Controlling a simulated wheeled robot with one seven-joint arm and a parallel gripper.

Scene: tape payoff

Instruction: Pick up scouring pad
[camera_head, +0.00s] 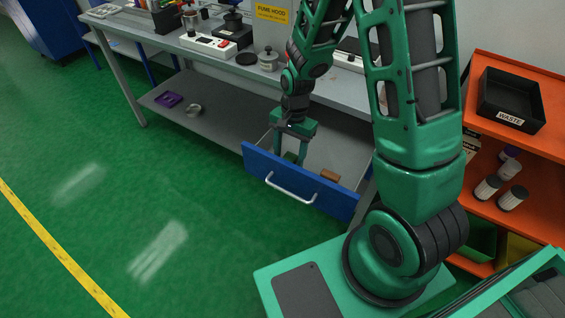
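My gripper (291,150) points down into an open drawer under the grey bench. Its two green fingers are spread apart. A small dark green piece (290,157), which looks like the scouring pad, lies in the drawer at the fingertips and is partly hidden by the fingers and the drawer front. I cannot tell whether the fingers touch it. The drawer (257,168) has a blue front with a pale handle.
A brown block (330,175) lies in the drawer to the right of my gripper. The bench (190,42) holds lab items above. An orange shelf (545,215) with a black waste tray (510,95) stands at right. Green floor is clear at left.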

